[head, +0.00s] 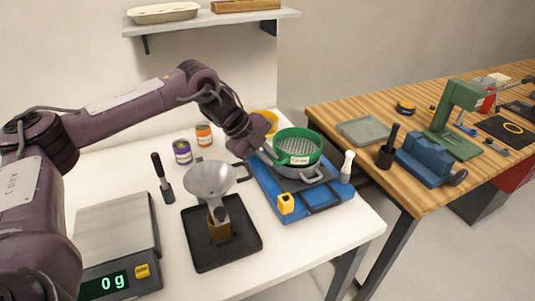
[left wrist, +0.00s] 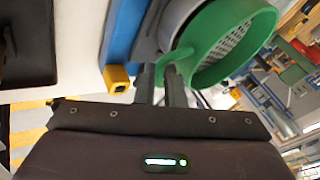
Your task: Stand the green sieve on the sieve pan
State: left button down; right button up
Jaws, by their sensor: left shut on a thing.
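The green sieve (head: 297,147) is a round green ring with a grey mesh floor. In the head view it sits upright on top of the grey sieve pan (head: 313,178); I cannot tell whether it is fully seated. My left gripper (head: 266,151) is at the sieve's left side. In the left wrist view the left gripper (left wrist: 163,84) is shut on the tab of the green sieve (left wrist: 235,45). The grey sieve pan (left wrist: 176,22) shows behind the sieve. My right gripper is not in view.
The pan stands on a blue base (head: 270,190) with a yellow knob (head: 286,204). A white bottle (head: 347,166) stands close to its right. A metal funnel (head: 210,180) over a black tray (head: 243,253) and a scale (head: 117,240) are to the left. A yellow sieve (head: 267,120) is behind.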

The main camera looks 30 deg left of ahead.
pick_arm(q)
jog(key=shift+f, duration=0.25)
jog(key=c, duration=1.5)
grip_release()
jog(key=b+v, duration=0.1)
jog(key=v, duration=1.1)
jog(key=shift+r, duration=0.35)
jog(key=shift+s+f, duration=0.1)
